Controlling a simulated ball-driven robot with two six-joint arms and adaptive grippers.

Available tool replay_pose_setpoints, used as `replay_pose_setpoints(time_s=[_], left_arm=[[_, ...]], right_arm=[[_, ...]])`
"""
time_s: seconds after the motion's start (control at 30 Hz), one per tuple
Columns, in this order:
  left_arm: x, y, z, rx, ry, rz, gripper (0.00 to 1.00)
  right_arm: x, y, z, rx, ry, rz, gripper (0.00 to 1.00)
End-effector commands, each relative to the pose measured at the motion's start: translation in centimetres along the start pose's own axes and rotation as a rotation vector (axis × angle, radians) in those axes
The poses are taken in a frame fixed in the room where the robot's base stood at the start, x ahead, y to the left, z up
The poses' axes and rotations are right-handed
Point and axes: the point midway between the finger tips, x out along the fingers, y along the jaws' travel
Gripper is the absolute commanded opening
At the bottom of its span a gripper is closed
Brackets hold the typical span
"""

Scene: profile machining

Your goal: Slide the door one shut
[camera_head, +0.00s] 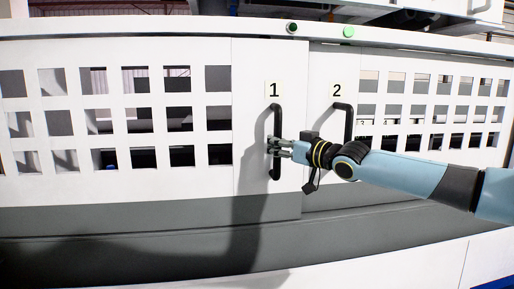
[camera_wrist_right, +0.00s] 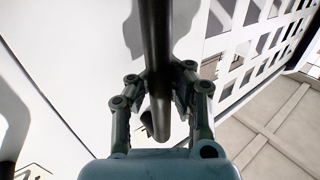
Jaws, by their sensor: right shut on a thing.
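Door one (camera_head: 245,185) is a white panel with square windows on the left of the head view, marked with a "1" label (camera_head: 274,90). Its black vertical handle (camera_head: 276,115) stands near its right edge. My right gripper (camera_head: 273,147) is shut around the lower part of this handle. In the right wrist view, the handle (camera_wrist_right: 156,50) runs between the two fingers of the gripper (camera_wrist_right: 160,95). The fingers hide a short stretch of the handle. My left gripper is in neither view.
Door two (camera_head: 322,75), with its "2" label (camera_head: 337,90) and black handle (camera_head: 343,108), is just to the right, partly behind my right arm. A green button (camera_head: 348,32) and a dark button (camera_head: 292,28) sit on the top rail. A grey lower panel (camera_head: 130,235) runs below the doors.

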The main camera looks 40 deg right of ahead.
Motion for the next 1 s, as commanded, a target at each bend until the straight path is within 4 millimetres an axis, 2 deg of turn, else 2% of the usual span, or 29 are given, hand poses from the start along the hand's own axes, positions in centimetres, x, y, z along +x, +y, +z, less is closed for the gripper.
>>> replay_pose_setpoints(time_s=[0.03, 0.23, 0.4, 0.43, 0.7, 1.0], left_arm=[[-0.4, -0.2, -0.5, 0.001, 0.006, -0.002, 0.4], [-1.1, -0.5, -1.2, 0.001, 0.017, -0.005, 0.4], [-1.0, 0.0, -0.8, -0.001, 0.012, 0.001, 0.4], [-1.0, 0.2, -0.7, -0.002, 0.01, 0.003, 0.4], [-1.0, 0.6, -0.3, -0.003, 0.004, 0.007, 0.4], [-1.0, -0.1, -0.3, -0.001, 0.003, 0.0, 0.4]], right_arm=[[-0.7, 0.8, 0.6, 0.001, -0.018, 0.003, 0.0], [-2.1, 2.9, 0.6, -0.001, -0.016, 0.004, 0.0], [-2.1, 2.9, 0.7, 0.003, -0.012, 0.002, 0.0], [-2.1, 2.9, 0.7, 0.003, -0.012, 0.002, 0.08], [-2.0, 2.9, 0.5, 0.001, -0.008, 0.001, 0.43], [-2.0, 2.9, 0.2, -0.002, -0.005, 0.001, 0.44]])
